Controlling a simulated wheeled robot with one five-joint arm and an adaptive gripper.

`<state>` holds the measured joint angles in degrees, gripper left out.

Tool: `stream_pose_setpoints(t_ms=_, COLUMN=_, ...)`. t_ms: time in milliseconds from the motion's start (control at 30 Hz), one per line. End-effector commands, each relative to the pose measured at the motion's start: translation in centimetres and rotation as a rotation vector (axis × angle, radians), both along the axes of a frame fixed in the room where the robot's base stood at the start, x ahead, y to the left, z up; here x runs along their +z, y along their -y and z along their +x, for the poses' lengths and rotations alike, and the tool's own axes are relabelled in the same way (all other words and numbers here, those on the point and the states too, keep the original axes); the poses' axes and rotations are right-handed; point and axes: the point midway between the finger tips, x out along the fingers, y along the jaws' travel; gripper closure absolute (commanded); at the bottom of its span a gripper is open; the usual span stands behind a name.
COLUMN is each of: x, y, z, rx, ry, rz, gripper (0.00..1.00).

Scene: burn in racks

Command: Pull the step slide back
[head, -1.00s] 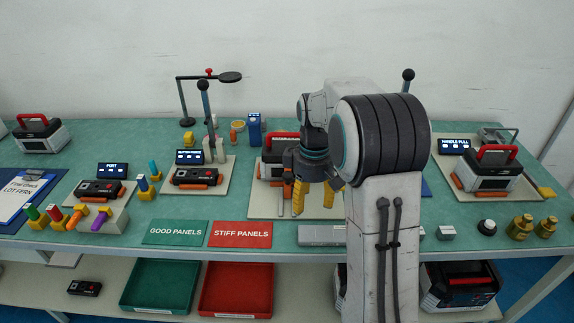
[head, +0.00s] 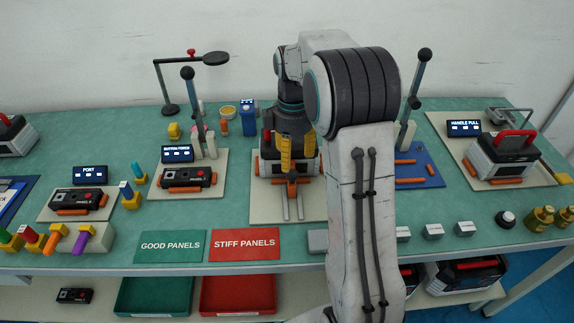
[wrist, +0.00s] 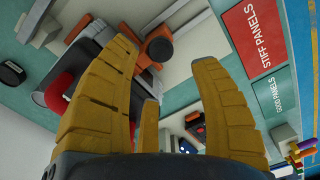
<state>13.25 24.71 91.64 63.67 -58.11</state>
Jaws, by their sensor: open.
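The fixture in the middle of the bench has a pale plate (head: 263,206) with two light rails (head: 300,207) at its front. An orange piece (head: 292,187), which looks like the step slide, sits at the rails in front of a dark and white device (head: 268,164). My gripper (head: 291,170) points down above and just behind the orange piece, its yellow fingers apart. In the wrist view the orange piece (wrist: 157,46) shows beyond the gap of my open gripper (wrist: 180,72). Nothing is between the fingers. I cannot tell whether a finger touches the piece.
A green GOOD PANELS mat (head: 170,246) and a red STIFF PANELS mat (head: 244,244) lie at the front edge. A lever fixture (head: 187,105) stands left and another lever (head: 417,85) right. My arm hides part of the bench right of the fixture.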

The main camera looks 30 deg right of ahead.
Motion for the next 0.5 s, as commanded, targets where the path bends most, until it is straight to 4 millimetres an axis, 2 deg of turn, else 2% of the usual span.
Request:
stream_pose_setpoints(t_ms=300, x=-4.1, y=0.0, z=-0.1, rx=-0.001, ry=-0.004, rz=0.001, gripper=0.43)
stream_pose_setpoints(t_ms=500, x=-5.8, y=0.0, z=0.0, rx=-0.001, ry=-0.001, rz=0.000, gripper=0.43)
